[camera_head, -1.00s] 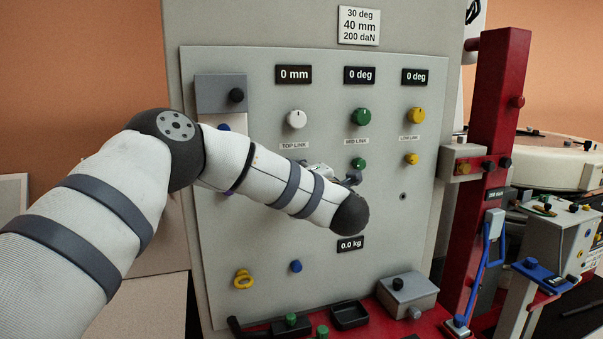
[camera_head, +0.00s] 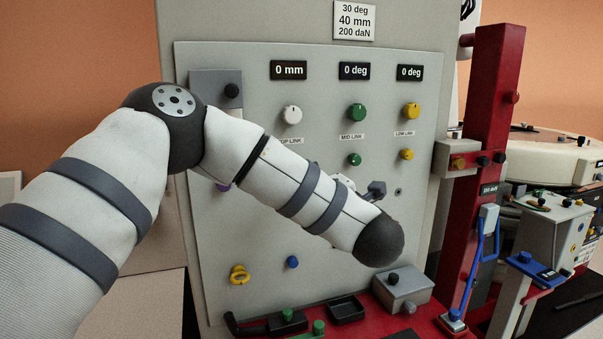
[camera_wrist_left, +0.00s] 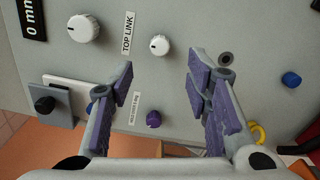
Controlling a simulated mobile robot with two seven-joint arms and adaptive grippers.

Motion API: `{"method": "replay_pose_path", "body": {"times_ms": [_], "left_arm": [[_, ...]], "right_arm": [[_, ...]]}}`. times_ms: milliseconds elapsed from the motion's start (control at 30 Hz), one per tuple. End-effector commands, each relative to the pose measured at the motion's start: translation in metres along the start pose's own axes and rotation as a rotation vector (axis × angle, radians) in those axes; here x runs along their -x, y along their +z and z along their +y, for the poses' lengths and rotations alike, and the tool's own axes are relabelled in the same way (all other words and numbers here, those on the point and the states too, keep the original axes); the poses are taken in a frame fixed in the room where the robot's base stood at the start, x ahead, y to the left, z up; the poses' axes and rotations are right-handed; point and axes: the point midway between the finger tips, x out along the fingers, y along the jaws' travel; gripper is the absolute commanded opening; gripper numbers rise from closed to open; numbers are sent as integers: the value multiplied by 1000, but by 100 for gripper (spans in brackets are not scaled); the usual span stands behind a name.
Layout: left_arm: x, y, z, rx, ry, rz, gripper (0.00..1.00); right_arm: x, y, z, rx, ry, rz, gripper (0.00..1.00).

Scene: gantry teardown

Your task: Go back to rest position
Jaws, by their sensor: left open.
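My left arm comes in from the left in the head view, in front of the grey control panel (camera_head: 330,265). Its forearm hides most of my left gripper; only a small grey part (camera_head: 376,188) shows behind it. In the left wrist view my left gripper (camera_wrist_left: 161,88) is open, with purple pads and nothing between them. Past the fingers the panel shows a large white knob (camera_wrist_left: 84,28), a small white knob (camera_wrist_left: 160,45) and a purple knob (camera_wrist_left: 153,119). My right gripper is not in view.
A red post (camera_head: 490,110) stands right of the panel. A grey box (camera_head: 402,288) and a black tray (camera_head: 346,310) sit on the red base below. Green (camera_head: 357,112) and yellow (camera_head: 411,111) knobs are on the panel. A yellow ring (camera_head: 239,274) sticks out lower left.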

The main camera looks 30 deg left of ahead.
Motion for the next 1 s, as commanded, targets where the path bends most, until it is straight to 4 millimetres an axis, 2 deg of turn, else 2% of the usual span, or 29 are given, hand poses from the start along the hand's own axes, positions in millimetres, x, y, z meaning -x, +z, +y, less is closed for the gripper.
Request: {"method": "replay_pose_path", "body": {"times_ms": [100, 200, 600, 667, 767, 867, 900, 967, 1000], "left_arm": [[18, 0, 0, 0, 0, -1, 44], [25, 0, 0, -1, 0, 1, 44], [26, 0, 0, 0, 0, 1, 44], [27, 0, -6, -23, -7, -13, 44], [36, 4, -54, -198, -65, -134, 44], [62, -4, -142, -526, -182, -359, 44], [78, -14, -178, -664, -235, -459, 44], [104, -37, -228, -859, -314, -602, 44], [123, -57, -257, -982, -369, -697, 44]], "right_arm": [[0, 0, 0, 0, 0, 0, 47], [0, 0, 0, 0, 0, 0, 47], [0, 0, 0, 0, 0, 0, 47], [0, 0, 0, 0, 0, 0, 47], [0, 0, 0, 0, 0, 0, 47], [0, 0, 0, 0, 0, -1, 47], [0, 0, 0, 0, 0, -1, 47], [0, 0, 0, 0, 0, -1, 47], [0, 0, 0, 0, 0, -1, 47]]}}
